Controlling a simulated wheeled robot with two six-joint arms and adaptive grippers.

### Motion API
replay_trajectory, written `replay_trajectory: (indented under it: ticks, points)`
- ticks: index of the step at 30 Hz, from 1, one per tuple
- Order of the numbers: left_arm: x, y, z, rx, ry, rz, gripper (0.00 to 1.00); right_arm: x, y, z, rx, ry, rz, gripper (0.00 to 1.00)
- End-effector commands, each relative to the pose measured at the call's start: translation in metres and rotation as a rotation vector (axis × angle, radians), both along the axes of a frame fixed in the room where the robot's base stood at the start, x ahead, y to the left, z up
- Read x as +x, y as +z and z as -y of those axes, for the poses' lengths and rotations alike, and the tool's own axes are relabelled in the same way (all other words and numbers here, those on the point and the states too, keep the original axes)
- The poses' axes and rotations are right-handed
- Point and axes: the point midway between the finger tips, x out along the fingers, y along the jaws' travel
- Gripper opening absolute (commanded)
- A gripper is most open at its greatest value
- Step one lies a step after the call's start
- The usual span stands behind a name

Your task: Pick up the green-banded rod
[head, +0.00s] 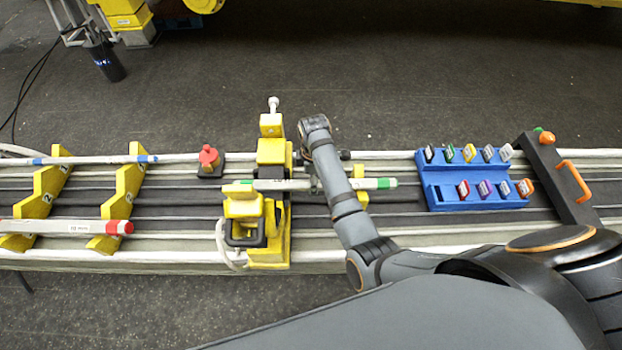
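The green-banded rod (335,184) is pale grey with a green band near each end. It lies level across the middle of the bench. Its left part passes through the yellow clamp fixture (271,150), and its right part is by a small yellow support (359,171). My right arm reaches in from the right and passes over the rod. My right gripper (314,183) is at the rod's middle, mostly hidden behind the arm's wrist, and I cannot tell whether its fingers grip the rod. My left gripper is not in view.
A red-ended rod (65,227) and a blue-banded rod (95,160) rest on yellow stands (128,183) at the left. A red knob (208,157) is near the back rail. A blue tray (437,190) of coloured tags and a dark frame with an orange handle (575,181) are at the right.

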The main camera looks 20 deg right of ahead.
Motion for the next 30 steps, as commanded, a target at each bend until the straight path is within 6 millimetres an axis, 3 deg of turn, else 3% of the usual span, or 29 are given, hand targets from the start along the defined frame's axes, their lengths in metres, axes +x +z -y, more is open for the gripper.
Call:
replay_trajectory:
  ticks: [4,12,16,22,30]
  points:
    - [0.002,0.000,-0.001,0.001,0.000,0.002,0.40,0.000,0.000,0.000,-0.001,0.000,0.000,0.55]
    - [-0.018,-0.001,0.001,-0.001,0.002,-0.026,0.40,0.000,0.000,0.000,-0.001,-0.001,-0.001,0.19]
    - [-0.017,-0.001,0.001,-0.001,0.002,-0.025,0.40,0.000,0.000,0.000,0.001,0.000,-0.002,0.01]
    - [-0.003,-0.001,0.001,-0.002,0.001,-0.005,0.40,0.000,-0.001,0.000,0.001,0.000,-0.003,0.00]
    - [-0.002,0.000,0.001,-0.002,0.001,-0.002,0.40,0.001,0.001,-0.001,0.002,-0.001,0.001,0.00]
